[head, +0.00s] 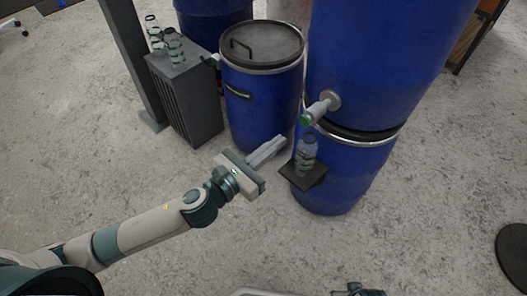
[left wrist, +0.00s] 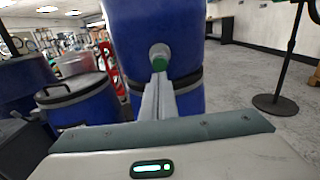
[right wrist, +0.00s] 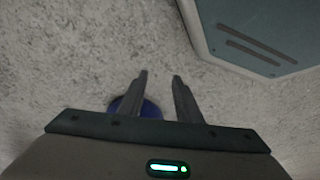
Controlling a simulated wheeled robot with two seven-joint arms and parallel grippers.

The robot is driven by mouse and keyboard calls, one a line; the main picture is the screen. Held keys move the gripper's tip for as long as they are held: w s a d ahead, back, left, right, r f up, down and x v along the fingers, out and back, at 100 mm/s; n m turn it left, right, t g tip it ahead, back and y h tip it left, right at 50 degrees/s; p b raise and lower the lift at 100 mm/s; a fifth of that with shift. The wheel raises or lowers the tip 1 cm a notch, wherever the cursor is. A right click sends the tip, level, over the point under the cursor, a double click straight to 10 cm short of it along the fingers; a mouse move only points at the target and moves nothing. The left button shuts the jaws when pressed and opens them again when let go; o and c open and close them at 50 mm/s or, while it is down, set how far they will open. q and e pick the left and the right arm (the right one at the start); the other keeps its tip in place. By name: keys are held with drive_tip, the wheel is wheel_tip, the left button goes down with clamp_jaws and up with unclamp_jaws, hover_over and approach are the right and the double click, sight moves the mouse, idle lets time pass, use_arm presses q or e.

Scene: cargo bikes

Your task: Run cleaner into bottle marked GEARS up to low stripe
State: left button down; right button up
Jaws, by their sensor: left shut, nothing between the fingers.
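A clear bottle with greenish bands (head: 306,152) stands upright on a small dark shelf (head: 311,179) at the front of the stacked blue barrels. Its marking and level are too small to read. A grey tap with a green end (head: 319,108) juts from the upper barrel (head: 385,55) above the bottle; it also shows in the left wrist view (left wrist: 159,56). My left gripper (head: 283,141) is shut and empty, its tips just left of the bottle and below the tap. My right gripper (right wrist: 160,75) is open and empty over the floor.
Several similar bottles (head: 174,46) stand on a grey cabinet (head: 188,90) at the back left, beside a post (head: 129,55). A lidded blue barrel (head: 262,95) stands behind my left gripper. A dark round base (head: 512,252) lies at the right.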

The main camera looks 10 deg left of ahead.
sight(303, 122)
use_arm(q)
drive_tip(key=x, duration=0.5)
drive_tip(key=shift+w+d, duration=0.25)
drive_tip(key=shift+w, duration=0.1)
drive_tip(key=shift+x, duration=0.85)
use_arm(e)
drive_tip(key=shift+x, duration=0.8)
drive_tip(key=shift+d, duration=0.1)
drive_tip(key=shift+r, duration=0.1)
